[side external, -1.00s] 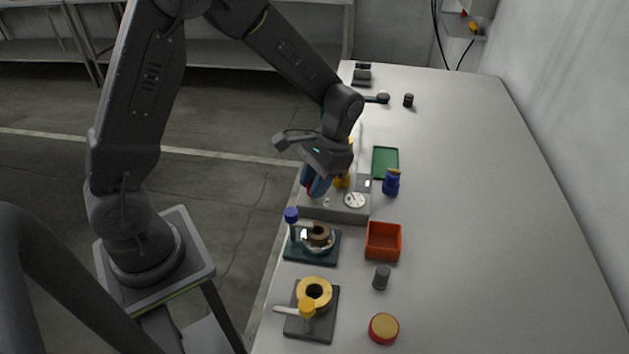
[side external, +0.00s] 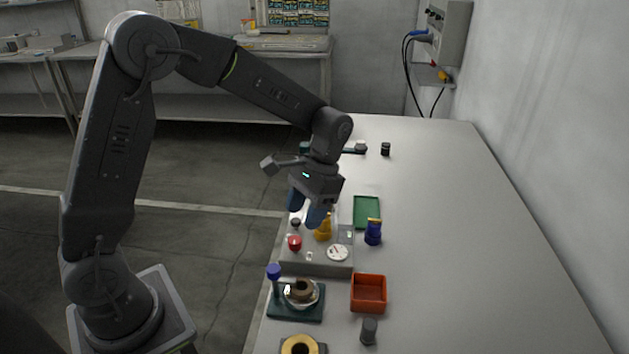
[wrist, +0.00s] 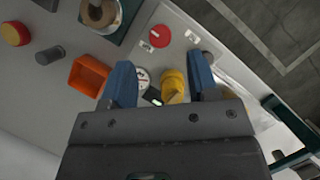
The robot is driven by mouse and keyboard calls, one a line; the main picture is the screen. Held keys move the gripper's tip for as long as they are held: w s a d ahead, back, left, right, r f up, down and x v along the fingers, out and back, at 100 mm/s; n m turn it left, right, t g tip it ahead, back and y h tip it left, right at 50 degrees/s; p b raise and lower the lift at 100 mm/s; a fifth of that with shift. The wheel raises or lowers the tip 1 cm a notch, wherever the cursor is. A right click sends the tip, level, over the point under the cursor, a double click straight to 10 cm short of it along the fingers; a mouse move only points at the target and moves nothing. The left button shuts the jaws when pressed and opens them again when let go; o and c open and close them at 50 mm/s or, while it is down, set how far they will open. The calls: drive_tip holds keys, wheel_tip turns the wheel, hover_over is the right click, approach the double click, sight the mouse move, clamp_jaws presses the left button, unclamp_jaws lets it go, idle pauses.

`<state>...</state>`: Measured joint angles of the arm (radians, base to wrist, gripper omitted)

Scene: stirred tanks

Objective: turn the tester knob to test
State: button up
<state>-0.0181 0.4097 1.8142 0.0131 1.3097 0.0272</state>
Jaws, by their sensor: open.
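The tester is a grey box (side external: 318,268) near the table's left edge. It carries a round red knob (side external: 294,243), which shows a small white mark in the wrist view (wrist: 159,36). I cannot read its setting. A white dial gauge (side external: 338,253) and an upright yellow part (side external: 323,231) are also on the box. My gripper (side external: 307,221) has blue fingers, open and empty, above the box. In the wrist view, the yellow part (wrist: 173,86) shows between the fingers (wrist: 160,62); the red knob lies beyond the fingertips, apart from them.
A dark knob (side external: 296,222) is on the box near the fingers. An orange bin (side external: 369,293), a blue-and-yellow part (side external: 373,232) and a green tray (side external: 367,212) stand to the right. A dark green fixture (side external: 296,306) is in front. The table's right side is clear.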

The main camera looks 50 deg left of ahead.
drive_tip(key=v, duration=0.7)
drive_tip(key=shift+w+r, duration=0.2)
drive_tip(key=shift+r, duration=0.1)
drive_tip(key=s+r+t, duration=0.2)
drive_tip(key=s+t, duration=0.3)
drive_tip(key=s, duration=0.4)
drive_tip(key=s+r+t, duration=0.3)
drive_tip(key=s+t, duration=0.2)
drive_tip(key=s, duration=0.4)
drive_tip(key=shift+s+d, duration=0.3)
drive_tip(key=shift+d, duration=0.15)
drive_tip(key=shift+c, duration=0.3)
